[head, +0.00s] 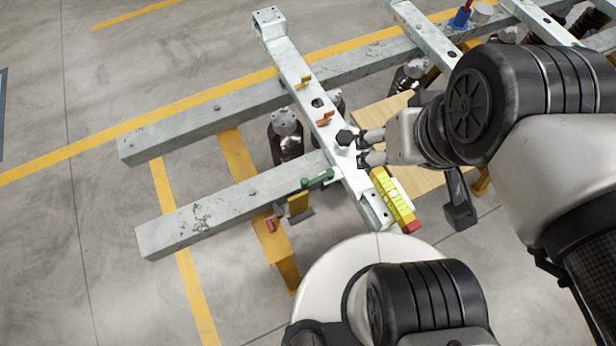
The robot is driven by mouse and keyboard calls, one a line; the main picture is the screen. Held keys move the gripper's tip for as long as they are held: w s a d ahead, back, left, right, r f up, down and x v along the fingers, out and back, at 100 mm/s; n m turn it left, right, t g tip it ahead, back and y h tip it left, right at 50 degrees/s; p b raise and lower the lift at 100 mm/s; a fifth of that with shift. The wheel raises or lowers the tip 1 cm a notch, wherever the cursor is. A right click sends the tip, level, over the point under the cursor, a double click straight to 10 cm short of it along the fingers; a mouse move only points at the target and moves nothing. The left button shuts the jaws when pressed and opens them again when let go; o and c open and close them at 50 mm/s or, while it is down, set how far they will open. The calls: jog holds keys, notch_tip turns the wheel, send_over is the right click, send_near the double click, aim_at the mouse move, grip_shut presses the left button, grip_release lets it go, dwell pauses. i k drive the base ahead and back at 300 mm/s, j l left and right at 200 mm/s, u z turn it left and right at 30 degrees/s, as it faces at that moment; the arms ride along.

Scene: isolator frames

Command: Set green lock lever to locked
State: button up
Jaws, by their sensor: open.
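The green lock lever (318,180) sits on the near part of the pale metal crossbar (355,181), on its left side. It lies at a slant, pointing down-left over the lower rail. Its exact setting is too small to tell. My gripper (362,148) is open at the right side of the crossbar, up and to the right of the green lever. It is apart from the lever and nothing shows between its fingers. Whether the fingertips touch the bar or a dark knob there cannot be told.
An orange lever (324,119) and a yellow lever (303,82) sit farther up the crossbar. A yellow level-like block (393,194) with a red end lies along its right near end. Two heavy rails, upper (215,119) and lower (235,203), run underneath. Free floor lies left.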

aim_at(329, 175)
jog(key=k+j+z, duration=0.15)
jog(key=z, duration=0.3)
jog(key=k+j+z, duration=0.2)
jog(key=z, duration=0.25)
